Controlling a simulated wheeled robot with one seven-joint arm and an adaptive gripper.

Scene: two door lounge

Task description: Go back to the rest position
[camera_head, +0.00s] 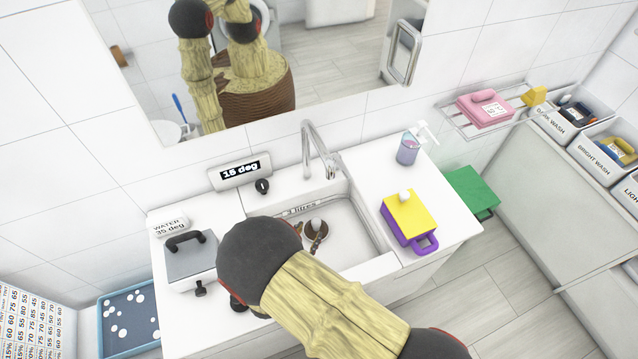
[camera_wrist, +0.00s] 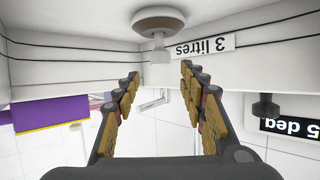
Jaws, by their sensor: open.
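My arm reaches over the white sink (camera_head: 365,235) in the head view, and its dark joint covers the sink's left part. My gripper (camera_wrist: 161,72) is open and empty in the wrist view, its two padded fingers spread apart. A white-knobbed round plug (camera_wrist: 158,20) is just beyond the fingertips, with its knob between them in the picture; I cannot tell if they touch. The plug also shows in the sink in the head view (camera_head: 316,226). Most of my gripper is hidden by my arm there.
A chrome tap (camera_head: 318,150) rises behind the sink. A yellow-and-purple box (camera_head: 408,215) and soap dispenser (camera_head: 407,150) stand on the right counter. A grey lidded box (camera_head: 190,260) stands left. A display (camera_head: 240,172) reads 15 deg. A mirror (camera_head: 330,40) hangs behind.

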